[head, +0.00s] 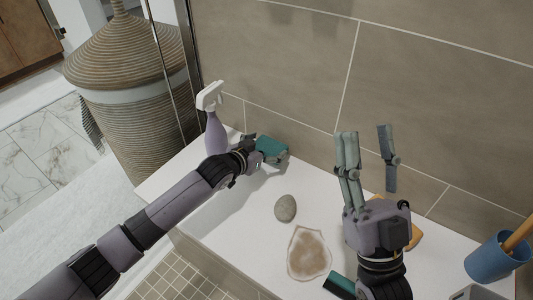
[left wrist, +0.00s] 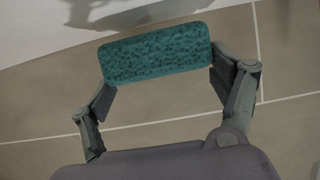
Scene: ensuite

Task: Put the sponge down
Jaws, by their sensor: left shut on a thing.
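The sponge (head: 272,147) is a teal block over the far left part of the white ledge (head: 240,205). My left gripper (head: 262,155) is shut on it. In the left wrist view the sponge (left wrist: 155,52) sits between the two fingertips, its wide textured face showing. I cannot tell whether the sponge touches the ledge. My right gripper (head: 368,160) is raised over the right part of the ledge, its fingers spread apart with nothing between them.
A purple spray bottle (head: 215,135) with a white head stands just left of the sponge. A grey stone (head: 285,208) and a brown-stained patch (head: 308,255) are on the ledge. A blue cup (head: 492,260) is at the right. The tiled wall (head: 290,70) rises behind. A wicker basket (head: 135,110) stands at the left.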

